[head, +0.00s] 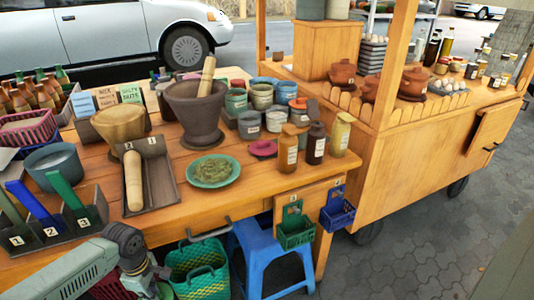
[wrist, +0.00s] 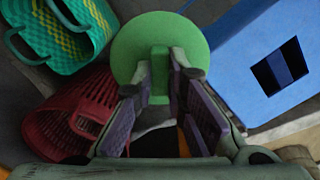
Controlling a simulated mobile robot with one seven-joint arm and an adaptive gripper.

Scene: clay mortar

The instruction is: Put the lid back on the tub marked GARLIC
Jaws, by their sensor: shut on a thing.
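In the wrist view my gripper (wrist: 161,78) is shut on the upright green grip of a round green lid (wrist: 133,45). The lid hangs over the ground beside a blue stool. In the head view only part of my arm shows at the bottom left; the fingers and lid are not visible there. Several small labelled tubs stand on the table behind the bottles, among them a green tub (head: 236,101), a pale tub (head: 262,96) and a grey tub (head: 249,125). Their labels are too small to read, so I cannot tell which says GARLIC.
Bottles (head: 314,145) stand in front of the tubs. A magenta disc (head: 263,149), a green plate of herbs (head: 209,184) and a large mortar (head: 193,118) are nearby. A blue stool (head: 270,252) and a green basket (head: 198,270) stand below the table's front edge; a red basket (wrist: 62,117) is near my gripper.

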